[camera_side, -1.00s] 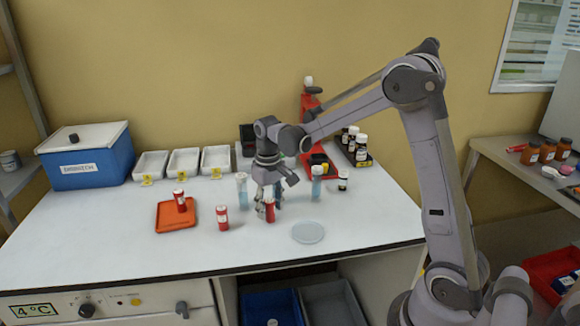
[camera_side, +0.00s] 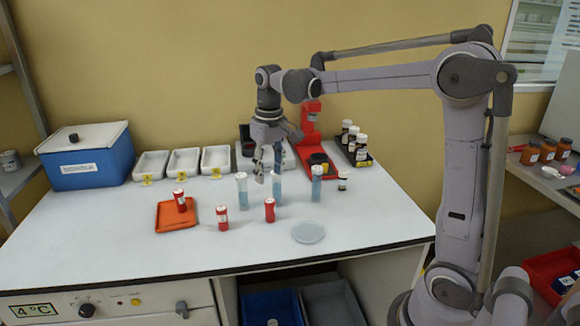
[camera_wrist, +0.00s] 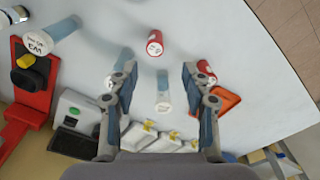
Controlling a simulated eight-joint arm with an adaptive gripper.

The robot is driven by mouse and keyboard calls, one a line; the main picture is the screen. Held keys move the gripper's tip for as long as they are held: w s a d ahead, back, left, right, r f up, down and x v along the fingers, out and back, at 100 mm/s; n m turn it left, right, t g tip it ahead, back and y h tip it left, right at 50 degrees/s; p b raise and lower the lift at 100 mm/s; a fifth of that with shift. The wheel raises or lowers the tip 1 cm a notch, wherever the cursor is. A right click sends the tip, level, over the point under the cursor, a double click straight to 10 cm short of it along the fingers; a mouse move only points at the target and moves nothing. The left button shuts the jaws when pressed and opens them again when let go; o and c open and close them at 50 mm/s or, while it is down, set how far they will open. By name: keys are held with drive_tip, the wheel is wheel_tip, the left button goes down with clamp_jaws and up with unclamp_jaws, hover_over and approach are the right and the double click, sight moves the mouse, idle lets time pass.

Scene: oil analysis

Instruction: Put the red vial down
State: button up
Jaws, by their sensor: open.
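A red vial (camera_side: 270,210) with a white cap stands upright on the bench, below my gripper (camera_side: 267,172). My gripper is raised above it, open and empty. In the wrist view, this vial (camera_wrist: 155,43) seems to show ahead of the two spread fingers (camera_wrist: 158,74), clear of both. A second red vial (camera_side: 221,217) stands on the bench to the left. A third red vial (camera_side: 181,203) stands on the orange tray (camera_side: 168,222). In the wrist view, a red vial (camera_wrist: 206,67) is partly hidden by the right finger.
Blue-liquid vials (camera_side: 242,194) (camera_side: 316,184) stand close by, with another (camera_side: 277,188) behind the gripper. A clear round dish (camera_side: 308,232) lies right of the nearest red vial. White trays (camera_side: 184,162) and a blue box (camera_side: 88,162) line the back. The front left bench is clear.

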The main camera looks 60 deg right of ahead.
drive_tip(key=s+a+f+n+t, duration=0.2)
drive_tip(key=s+a+t, duration=0.4)
drive_tip(key=s, duration=0.8)
drive_tip(key=a+f, duration=0.1)
drive_tip(key=a, duration=0.2)
drive_tip(key=shift+s+a+f, duration=0.15)
drive_tip(key=shift+o, duration=0.7)
drive_tip(key=shift+s+a+f+t, duration=0.1)
drive_tip(key=shift+s+f+t, duration=0.1)
drive_tip(key=shift+t, duration=0.1)
